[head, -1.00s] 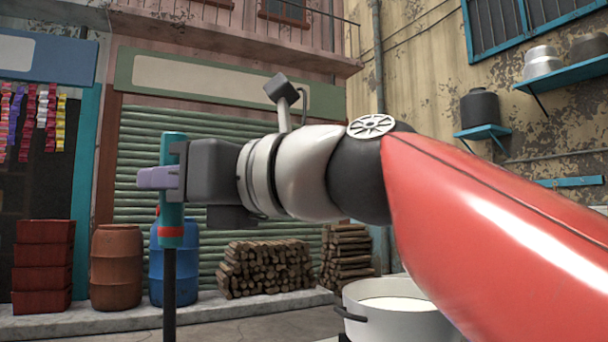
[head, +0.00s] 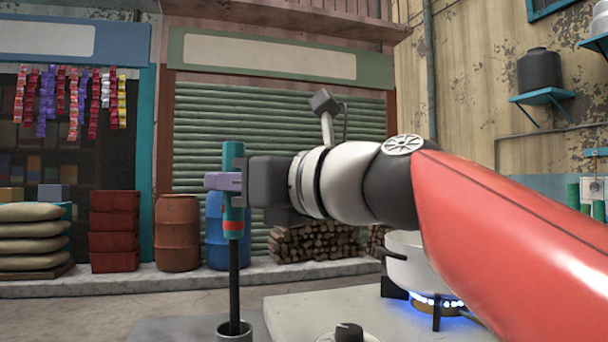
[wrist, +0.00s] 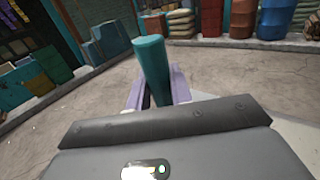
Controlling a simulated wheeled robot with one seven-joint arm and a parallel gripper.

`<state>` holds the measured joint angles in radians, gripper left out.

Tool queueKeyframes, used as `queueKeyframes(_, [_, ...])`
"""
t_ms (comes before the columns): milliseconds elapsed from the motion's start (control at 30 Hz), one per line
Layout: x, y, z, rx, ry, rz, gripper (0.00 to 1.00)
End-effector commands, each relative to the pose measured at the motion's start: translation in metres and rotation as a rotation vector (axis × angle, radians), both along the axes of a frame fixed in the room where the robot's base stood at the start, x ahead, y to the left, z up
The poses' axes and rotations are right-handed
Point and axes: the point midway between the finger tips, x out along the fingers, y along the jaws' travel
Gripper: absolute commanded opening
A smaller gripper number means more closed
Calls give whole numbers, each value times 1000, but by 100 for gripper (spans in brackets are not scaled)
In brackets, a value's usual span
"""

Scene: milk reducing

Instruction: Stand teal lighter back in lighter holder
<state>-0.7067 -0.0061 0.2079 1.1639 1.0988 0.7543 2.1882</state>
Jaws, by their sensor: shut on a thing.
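The teal lighter (head: 233,160) is upright in my gripper (head: 222,182), with a red band below the jaws and a long dark rod pointing down. My gripper is shut around its teal handle. The lower end of the rod meets the dark cup-shaped lighter holder (head: 235,328) at the bottom of the head view. The tip appears to be inside the holder's opening, but how deep I cannot tell. In the wrist view the teal handle (wrist: 152,68) stands between the purple fingers. The holder is not visible there.
A pale stove top (head: 300,307) with a knob (head: 349,332) lies right of the holder. A white pot (head: 402,262) stands over a lit blue flame (head: 436,300), partly behind my arm. Barrels, crates and sacks stand farther back.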

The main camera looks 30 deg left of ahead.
Motion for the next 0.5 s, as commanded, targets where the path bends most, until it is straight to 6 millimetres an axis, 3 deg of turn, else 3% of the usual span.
queueKeyframes(367, [1, 1, -3, 1, 1, -1, 0])
queueKeyframes(400, [1, 1, -3, 1, 1, -1, 23])
queueKeyframes(500, [1, 1, -3, 1, 1, -1, 36])
